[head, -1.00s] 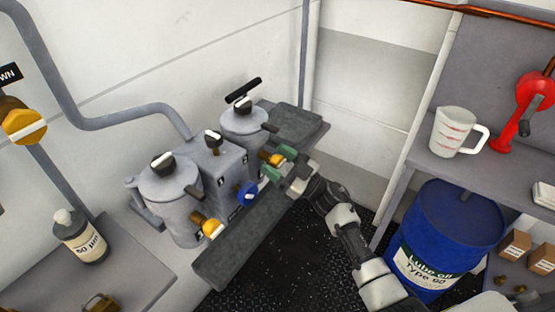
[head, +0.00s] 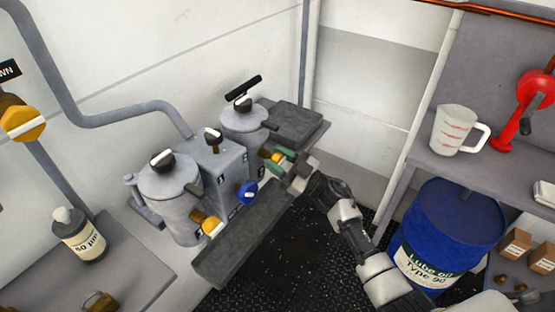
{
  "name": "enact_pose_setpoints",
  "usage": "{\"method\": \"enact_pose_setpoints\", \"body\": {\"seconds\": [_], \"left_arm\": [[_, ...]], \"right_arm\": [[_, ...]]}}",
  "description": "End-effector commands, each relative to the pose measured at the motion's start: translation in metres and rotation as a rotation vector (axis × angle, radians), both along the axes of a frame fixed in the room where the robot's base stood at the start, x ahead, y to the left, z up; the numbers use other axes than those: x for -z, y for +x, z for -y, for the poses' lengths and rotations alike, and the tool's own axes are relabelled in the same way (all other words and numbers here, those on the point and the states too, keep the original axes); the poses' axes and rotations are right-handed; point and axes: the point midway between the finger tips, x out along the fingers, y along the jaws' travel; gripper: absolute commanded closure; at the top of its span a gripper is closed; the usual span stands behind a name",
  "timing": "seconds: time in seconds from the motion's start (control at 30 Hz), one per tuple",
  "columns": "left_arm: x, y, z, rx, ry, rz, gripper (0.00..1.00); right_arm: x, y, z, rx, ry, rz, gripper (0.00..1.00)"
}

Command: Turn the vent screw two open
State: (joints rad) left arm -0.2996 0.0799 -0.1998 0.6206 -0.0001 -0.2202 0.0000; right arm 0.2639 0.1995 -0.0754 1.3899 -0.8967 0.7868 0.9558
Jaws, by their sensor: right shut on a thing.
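My right gripper (head: 280,162) reaches in from the lower right. Its green fingers are shut on the small yellow knob (head: 277,157) on the side of the far grey pot (head: 241,124); the fingers hide part of the knob. I read no label on it, so I cannot tell if it is vent screw two. A matching yellow knob (head: 212,227) with a white mark is on the near pot (head: 170,190). A blue knob (head: 247,193) is on the block between the pots. Black knobs with white marks top both pots and the block. My left gripper is not in view.
A grey ledge (head: 245,240) runs in front of the pots, below my right gripper. A blue oil drum (head: 450,222) stands at right below a shelf with a measuring jug (head: 458,130) and a red crank device (head: 530,100). A bottle (head: 78,235) stands at left.

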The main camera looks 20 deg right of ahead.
Motion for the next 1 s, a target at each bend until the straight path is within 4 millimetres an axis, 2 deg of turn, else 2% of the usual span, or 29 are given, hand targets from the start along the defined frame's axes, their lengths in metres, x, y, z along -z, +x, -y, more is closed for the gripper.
{"method": "enact_pose_setpoints", "body": {"seconds": [0.5, 1.0], "left_arm": [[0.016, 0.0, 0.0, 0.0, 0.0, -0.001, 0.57], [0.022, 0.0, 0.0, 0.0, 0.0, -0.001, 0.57]], "right_arm": [[0.002, -0.001, 0.0, -0.002, -0.365, 0.282, 0.86], [0.002, -0.001, 0.0, -0.003, -0.738, 0.575, 0.86]]}}
